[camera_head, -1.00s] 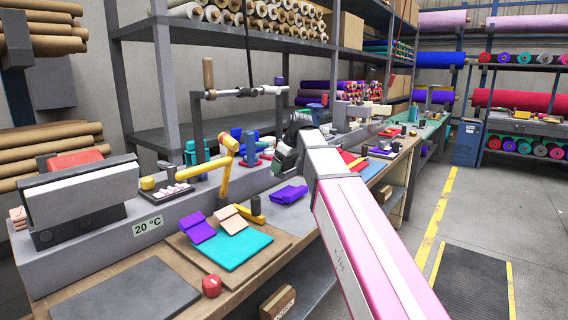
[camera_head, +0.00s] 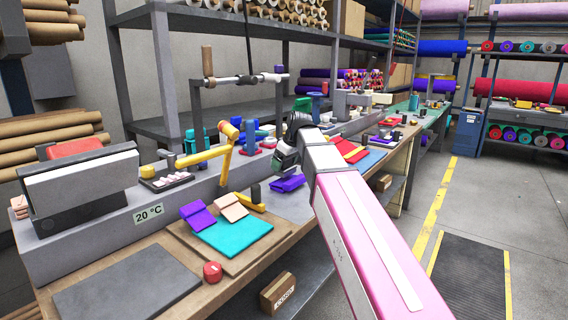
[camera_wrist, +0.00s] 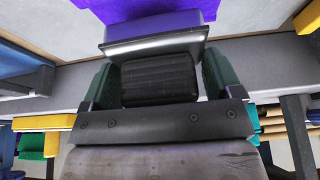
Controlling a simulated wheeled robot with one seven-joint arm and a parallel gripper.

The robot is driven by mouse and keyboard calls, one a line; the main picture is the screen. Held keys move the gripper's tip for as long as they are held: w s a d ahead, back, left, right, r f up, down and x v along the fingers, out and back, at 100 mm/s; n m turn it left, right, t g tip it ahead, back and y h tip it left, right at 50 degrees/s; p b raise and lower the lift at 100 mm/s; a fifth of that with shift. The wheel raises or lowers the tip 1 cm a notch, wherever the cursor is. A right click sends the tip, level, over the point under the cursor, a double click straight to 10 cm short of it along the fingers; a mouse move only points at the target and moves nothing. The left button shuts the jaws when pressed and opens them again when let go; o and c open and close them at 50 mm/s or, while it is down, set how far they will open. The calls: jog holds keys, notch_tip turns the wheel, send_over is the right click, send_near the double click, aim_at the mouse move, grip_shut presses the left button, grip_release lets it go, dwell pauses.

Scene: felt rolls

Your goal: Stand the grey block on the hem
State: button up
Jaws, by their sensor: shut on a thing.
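My gripper (camera_wrist: 160,80) shows in the wrist view with its dark green fingers on either side of a dark ribbed block. A grey block (camera_wrist: 157,46) with a bright edge is held at the fingertips, just in front of the ribbed part. Purple folded felt (camera_wrist: 165,20) lies right beyond the grey block; I cannot tell if they touch. In the head view my gripper (camera_head: 284,160) is above the purple felt (camera_head: 288,183) on the bench. The arm and gripper hide the grey block there. Which edge is the hem is not clear.
A teal felt sheet (camera_head: 238,236) with purple and peach folded pieces lies on a board at the bench front. A yellow lever arm (camera_head: 205,155) stands left of my gripper. A red round thing (camera_head: 212,271) sits near the front edge. A dark grey mat (camera_head: 125,288) lies at left.

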jog(key=shift+f, duration=0.45)
dwell(0.5)
jog(key=o, duration=0.9)
jog(key=shift+r, duration=0.1)
jog(key=v, duration=1)
jog(key=shift+r, duration=0.25)
jog(key=shift+s, duration=0.1)
